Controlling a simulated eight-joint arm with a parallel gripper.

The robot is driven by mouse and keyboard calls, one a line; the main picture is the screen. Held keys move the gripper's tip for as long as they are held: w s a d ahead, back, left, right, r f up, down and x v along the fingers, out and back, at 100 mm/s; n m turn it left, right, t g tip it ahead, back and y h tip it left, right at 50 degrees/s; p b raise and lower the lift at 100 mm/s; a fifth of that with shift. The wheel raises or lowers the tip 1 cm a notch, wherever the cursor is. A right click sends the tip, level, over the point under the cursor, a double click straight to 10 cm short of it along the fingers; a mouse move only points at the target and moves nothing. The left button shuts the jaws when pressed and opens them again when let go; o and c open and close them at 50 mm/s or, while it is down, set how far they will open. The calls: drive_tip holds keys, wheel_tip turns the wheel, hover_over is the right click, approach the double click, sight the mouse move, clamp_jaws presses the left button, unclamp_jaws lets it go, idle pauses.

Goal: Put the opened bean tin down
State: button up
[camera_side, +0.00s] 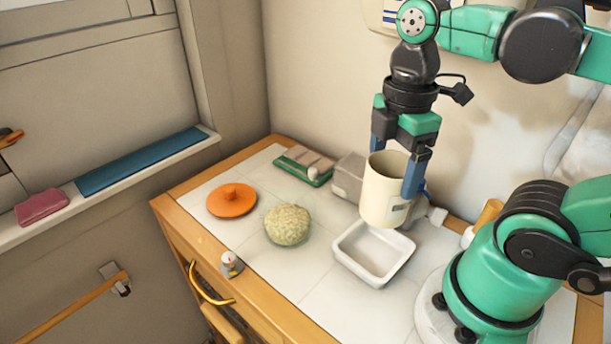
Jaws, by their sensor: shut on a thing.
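The opened bean tin (384,199) is a cream cylinder with an open top and a small dark label mark low on its side. My gripper (396,172) points down with one blue finger on each side of the tin and is shut on it. The tin looks upright. It appears above the back edge of a white rectangular dish (394,265). I cannot tell how high the tin is over the counter (297,285).
An orange lid (231,200), a pale round textured thing (287,225) and a green-edged tray (303,165) sit on the counter. A grey box (349,178) is behind the tin. The front middle of the counter is clear.

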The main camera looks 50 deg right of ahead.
drive_tip(key=shift+f, duration=4.85)
drive_tip(key=shift+f, duration=0.1)
drive_tip(key=o, duration=1.2)
drive_tip(key=shift+o, duration=0.2)
